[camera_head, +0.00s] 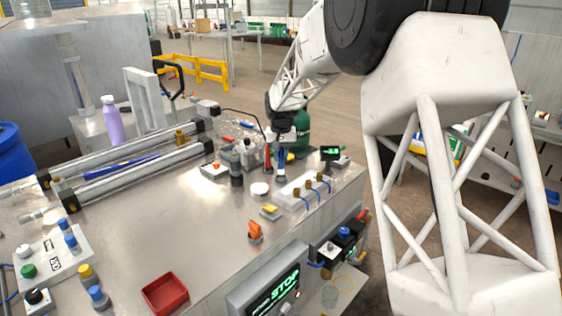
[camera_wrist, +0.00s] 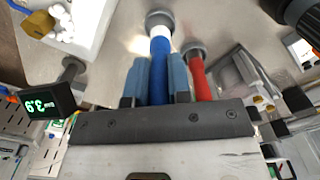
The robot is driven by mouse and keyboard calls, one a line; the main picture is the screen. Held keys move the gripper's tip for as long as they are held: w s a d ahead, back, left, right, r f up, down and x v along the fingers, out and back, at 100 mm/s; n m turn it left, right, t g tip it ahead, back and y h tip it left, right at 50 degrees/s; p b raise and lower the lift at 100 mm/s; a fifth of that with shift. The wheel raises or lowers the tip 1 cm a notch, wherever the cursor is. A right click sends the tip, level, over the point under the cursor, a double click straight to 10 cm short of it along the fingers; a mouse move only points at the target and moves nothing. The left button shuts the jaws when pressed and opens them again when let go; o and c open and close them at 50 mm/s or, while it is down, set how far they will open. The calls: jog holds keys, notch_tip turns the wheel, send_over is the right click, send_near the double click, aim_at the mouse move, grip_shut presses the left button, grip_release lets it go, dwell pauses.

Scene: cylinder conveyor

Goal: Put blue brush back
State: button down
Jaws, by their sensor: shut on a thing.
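The blue brush (camera_wrist: 158,72) is between the two blue-grey fingers of my gripper (camera_wrist: 158,80) in the wrist view, and the fingers are shut on it. A white band shows beyond the blue part, then a round grey piece (camera_wrist: 160,18) at its far end. I cannot tell whether that piece is a holder or part of the brush. In the head view my gripper (camera_head: 281,148) is low over the back of the table, with the brush pointing down below it. A red brush (camera_wrist: 201,80) stands just right of my gripper, at a round grey holder (camera_wrist: 195,52).
A small display (camera_wrist: 45,102) reading 6°C stands left of my gripper in the wrist view. A clear box (camera_wrist: 240,75) is close on the right. In the head view a white block with brass fittings (camera_head: 300,193) is nearby, and the table's middle (camera_head: 170,210) is clear.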

jog(key=shift+f, duration=1.15)
jog(key=shift+f, duration=0.1)
jog(key=c, duration=1.1)
grip_release()
jog(key=shift+o, duration=0.2)
jog(key=shift+r, duration=6.1)
